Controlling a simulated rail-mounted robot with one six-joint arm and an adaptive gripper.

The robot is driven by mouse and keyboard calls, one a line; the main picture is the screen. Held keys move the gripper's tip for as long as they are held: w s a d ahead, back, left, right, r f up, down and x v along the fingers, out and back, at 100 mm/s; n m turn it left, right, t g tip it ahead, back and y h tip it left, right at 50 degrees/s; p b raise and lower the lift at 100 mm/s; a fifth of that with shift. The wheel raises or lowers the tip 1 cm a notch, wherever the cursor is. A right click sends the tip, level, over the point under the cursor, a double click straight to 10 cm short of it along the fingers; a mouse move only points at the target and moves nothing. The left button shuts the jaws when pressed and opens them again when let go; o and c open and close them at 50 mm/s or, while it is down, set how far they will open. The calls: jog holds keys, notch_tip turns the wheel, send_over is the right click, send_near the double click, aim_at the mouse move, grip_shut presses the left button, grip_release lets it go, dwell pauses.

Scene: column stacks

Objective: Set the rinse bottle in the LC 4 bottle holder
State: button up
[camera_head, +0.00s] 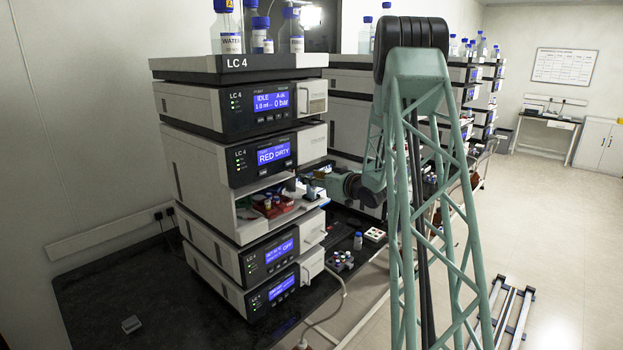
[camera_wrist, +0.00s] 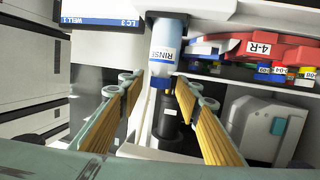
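The rinse bottle (camera_wrist: 165,52), with a blue body, a white RINSE label and a dark blue cap, is in the upper middle of the wrist view. My gripper (camera_wrist: 163,92) is open. Its two wood-coloured finger pads stand on either side of the bottle's line, with visible gaps to it. A dark cylinder (camera_wrist: 168,122) lies in line with the cap; I cannot tell whether it is the bottle holder.
A red rack marked 4-R (camera_wrist: 262,47) with coloured vials lies right of the bottle in the wrist view. A grey housing (camera_wrist: 260,128) is below it.

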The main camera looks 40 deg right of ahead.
jog(key=shift+s, duration=0.1)
jog(key=s+r, duration=0.2)
jog(key=s, duration=0.9)
jog(key=shift+s+a+r, duration=0.2)
jog(key=shift+s+a, duration=0.1)
jog(key=shift+a, duration=0.05)
dwell(0.4)
jog(key=a+r+g+h+b, duration=0.25)
jog(key=a+r, duration=0.35)
jog(key=a, duration=0.6)
jog(key=s+a+r+g+b, duration=0.25)
jog(key=s+a, duration=0.45)
jog(key=a, duration=0.5)
jog(key=s+a+f+g+y+b, duration=0.1)
jog(key=s+a+f+g+b, duration=0.1)
jog(key=s+a, duration=0.7)
jog(key=s+a+f+g+y+b, duration=0.1)
jog(key=s+a+f+g+b, duration=0.1)
jog(key=s+a, duration=0.8)
jog(key=s+a+f+g+y+b, duration=0.1)
jog(key=s+a, duration=0.9)
jog(key=s, duration=1.2)
notch_tip(320, 180, down, 3)
jog(key=g+b, duration=0.1)
jog(key=b, duration=0.1)
jog(key=shift+s+r+n+g+b, duration=0.15)
jog(key=shift+s+n+g+b, duration=0.15)
jog(key=shift+s+g+b, duration=0.1)
